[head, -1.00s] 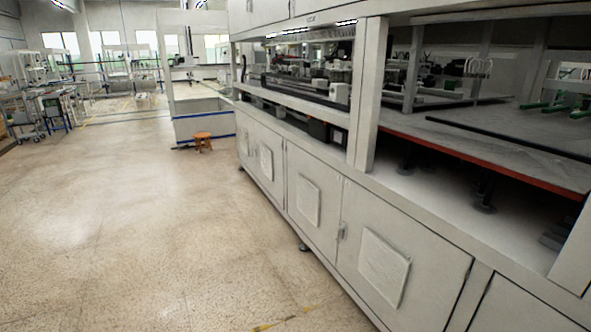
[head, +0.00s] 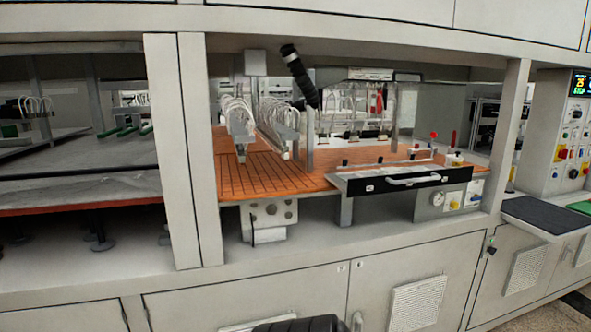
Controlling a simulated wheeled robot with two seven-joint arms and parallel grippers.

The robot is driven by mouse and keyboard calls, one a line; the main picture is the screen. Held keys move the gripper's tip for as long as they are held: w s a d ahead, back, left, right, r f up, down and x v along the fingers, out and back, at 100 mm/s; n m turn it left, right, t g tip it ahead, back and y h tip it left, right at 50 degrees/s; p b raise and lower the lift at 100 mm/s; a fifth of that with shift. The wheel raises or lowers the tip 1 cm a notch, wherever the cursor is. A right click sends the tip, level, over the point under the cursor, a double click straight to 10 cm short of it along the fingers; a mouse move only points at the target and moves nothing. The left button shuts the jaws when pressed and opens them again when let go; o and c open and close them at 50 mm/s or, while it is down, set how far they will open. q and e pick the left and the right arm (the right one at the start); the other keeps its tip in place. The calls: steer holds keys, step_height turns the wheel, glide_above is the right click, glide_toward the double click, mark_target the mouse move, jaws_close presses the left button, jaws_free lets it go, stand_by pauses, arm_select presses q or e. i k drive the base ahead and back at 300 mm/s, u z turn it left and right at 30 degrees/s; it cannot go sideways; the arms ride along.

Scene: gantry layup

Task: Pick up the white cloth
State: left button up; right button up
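I cannot make out a white cloth anywhere in the head view. Neither of my grippers can be seen there. A dark ribbed shape shows at the bottom edge, and I cannot tell what it is.
A long grey machine cabinet fills the view. Its open bay holds an orange grooved bed (head: 262,177) and a black panel with a white handle (head: 413,181). A control panel (head: 566,135) stands at the right, above a dark mat (head: 545,214). Closed cabinet doors (head: 418,285) run below.

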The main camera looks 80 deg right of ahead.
mark_target(387, 171)
steer(key=z, duration=4.1)
